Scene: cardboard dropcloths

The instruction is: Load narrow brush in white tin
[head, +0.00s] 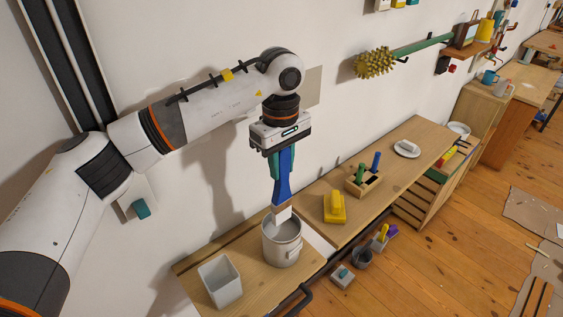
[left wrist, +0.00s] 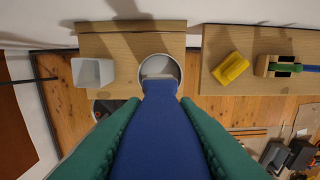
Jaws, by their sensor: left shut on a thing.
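My left gripper (head: 282,165) has teal fingers shut on the handle of a blue brush (head: 283,188). The brush hangs almost upright with its pale bristle end down. The bristle end overlaps the tin's open mouth in the head view; I cannot tell whether the tip is inside or just above. In the left wrist view the blue brush (left wrist: 160,135) points at the mouth of the tin (left wrist: 160,66). My right gripper is not in view.
A white square container (head: 220,282) stands left of the tin on the bench (head: 250,295). To the right are a yellow block-like tool (head: 334,208) and a wooden holder (head: 364,184) with green and blue handles. A spiky yellow roller (head: 374,63) hangs on the wall.

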